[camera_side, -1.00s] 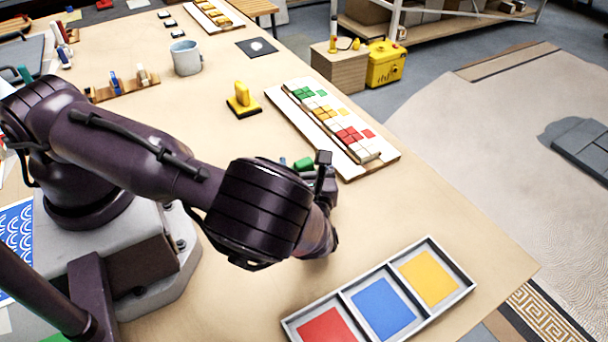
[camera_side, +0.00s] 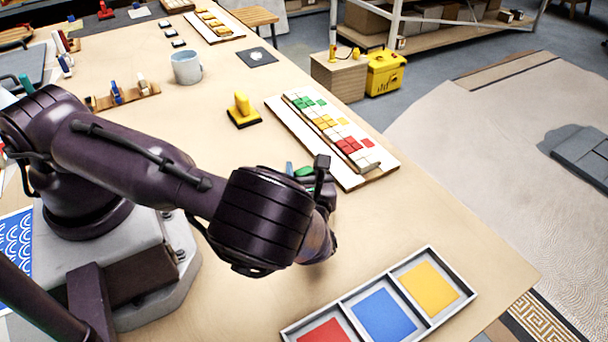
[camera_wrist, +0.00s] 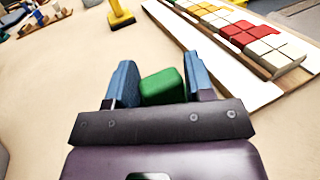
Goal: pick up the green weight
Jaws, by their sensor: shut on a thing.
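The green weight (camera_wrist: 163,87) is a rounded green block between the two blue fingers of my gripper (camera_wrist: 162,84) in the wrist view. My gripper is shut on it. In the side view a small part of the green weight (camera_side: 304,171) shows above my dark wrist, with a blue finger beside it. The rest of the weight and most of the fingers are hidden behind my wrist there. The gap between the weight and the table cannot be judged exactly.
The mosaic panel (camera_side: 375,181) with coloured tiles lies just beyond my gripper. A tray (camera_side: 434,249) with red, blue and yellow compartments is at the front right. A yellow-handled block (camera_side: 241,105) and a mug (camera_side: 186,65) stand farther back. Table between panel and tray is clear.

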